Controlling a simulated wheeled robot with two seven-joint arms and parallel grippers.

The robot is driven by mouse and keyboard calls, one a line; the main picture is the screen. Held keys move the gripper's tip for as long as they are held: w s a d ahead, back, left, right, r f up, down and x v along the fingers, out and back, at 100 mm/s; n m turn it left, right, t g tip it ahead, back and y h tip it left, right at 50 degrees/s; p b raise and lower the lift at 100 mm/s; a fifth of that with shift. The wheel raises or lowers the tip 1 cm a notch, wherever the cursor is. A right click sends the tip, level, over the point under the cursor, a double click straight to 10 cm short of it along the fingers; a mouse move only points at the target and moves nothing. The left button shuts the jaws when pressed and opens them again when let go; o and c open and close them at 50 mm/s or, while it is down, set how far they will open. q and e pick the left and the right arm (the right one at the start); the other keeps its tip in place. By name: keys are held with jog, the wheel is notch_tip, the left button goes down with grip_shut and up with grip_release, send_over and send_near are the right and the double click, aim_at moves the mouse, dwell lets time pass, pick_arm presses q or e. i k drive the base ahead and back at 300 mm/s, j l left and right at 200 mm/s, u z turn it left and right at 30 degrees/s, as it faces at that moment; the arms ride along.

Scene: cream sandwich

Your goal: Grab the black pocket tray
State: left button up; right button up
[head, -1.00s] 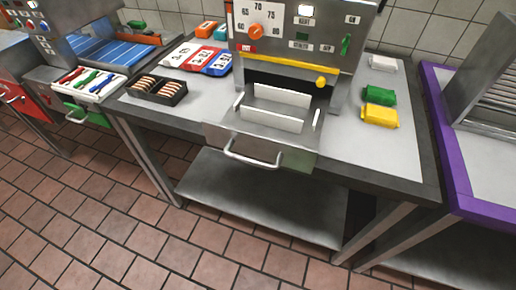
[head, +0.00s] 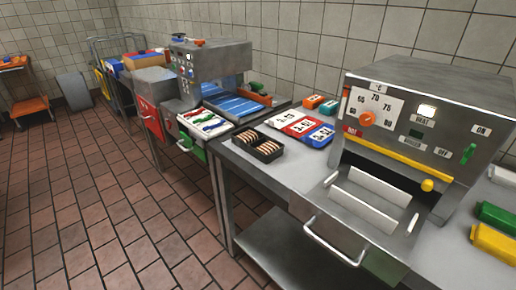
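The black pocket tray (head: 257,146) sits on the left part of the steel table, near its front left corner. Its pockets hold several round tan-and-white pieces, which look like sandwich cookies. Neither of my grippers is in view.
A machine with a dial (head: 430,120) and an open drawer with a handle (head: 335,243) stands right of the tray. Number cards (head: 300,125) lie behind it. A white tray of coloured tools (head: 205,122) and a blue conveyor (head: 238,106) are at left. Tiled floor (head: 90,220) is clear in front.

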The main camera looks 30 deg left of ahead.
aim_at(250, 149)
jog(key=i+j+z, duration=0.15)
jog(key=j+z, duration=0.25)
jog(key=j, duration=0.6)
jog(key=j+z, duration=0.35)
jog(key=j, duration=0.7)
jog(key=k+j+z, duration=0.1)
jog(key=j+z, duration=0.3)
jog(key=j, duration=0.65)
